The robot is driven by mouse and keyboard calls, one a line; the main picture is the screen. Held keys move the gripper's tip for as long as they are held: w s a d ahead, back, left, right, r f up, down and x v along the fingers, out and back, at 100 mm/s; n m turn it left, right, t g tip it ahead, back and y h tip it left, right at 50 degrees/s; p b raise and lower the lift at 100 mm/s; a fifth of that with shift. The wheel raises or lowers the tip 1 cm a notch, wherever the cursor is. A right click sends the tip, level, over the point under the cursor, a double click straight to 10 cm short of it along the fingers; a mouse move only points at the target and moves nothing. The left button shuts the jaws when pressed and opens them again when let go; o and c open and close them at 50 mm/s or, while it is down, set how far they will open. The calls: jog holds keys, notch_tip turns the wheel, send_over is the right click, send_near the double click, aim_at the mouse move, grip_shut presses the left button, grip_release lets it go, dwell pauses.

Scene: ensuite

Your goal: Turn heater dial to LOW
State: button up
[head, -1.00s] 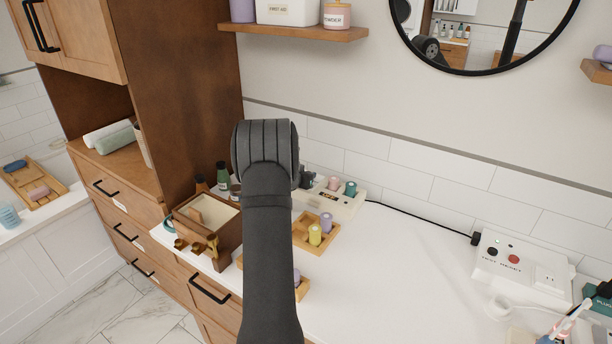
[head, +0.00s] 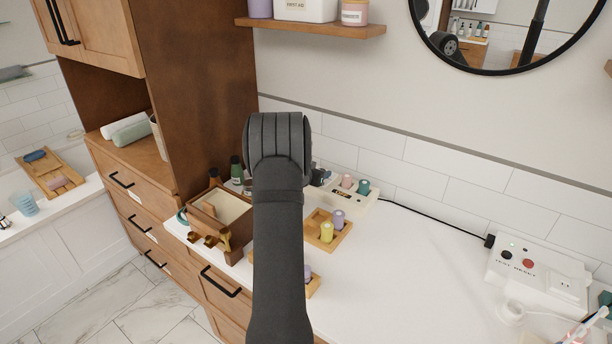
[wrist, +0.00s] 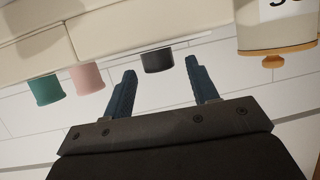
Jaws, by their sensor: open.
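A cream heater unit (head: 357,201) stands on the counter against the tiled wall in the head view, with a pink piece (head: 347,181) and a teal piece (head: 363,187) on it. In the wrist view the cream body (wrist: 115,25) runs across the top, with a teal knob-like piece (wrist: 45,89), a pink one (wrist: 87,78) and a black dial (wrist: 157,60). My gripper (wrist: 161,67) is open, its two blue fingers on either side of the black dial in the picture. I cannot tell if they touch it. Dial markings cannot be read. My arm hides the gripper in the head view.
A wooden tray (head: 322,245) with yellow and lilac cylinders sits in front of the heater. A wooden box (head: 205,211) and bottles stand left. A black cable runs right to an outlet box (head: 500,270). A labelled jar (wrist: 276,28) is close beside the gripper.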

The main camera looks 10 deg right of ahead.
jog(key=v, duration=1.6)
jog(key=shift+s, duration=0.2)
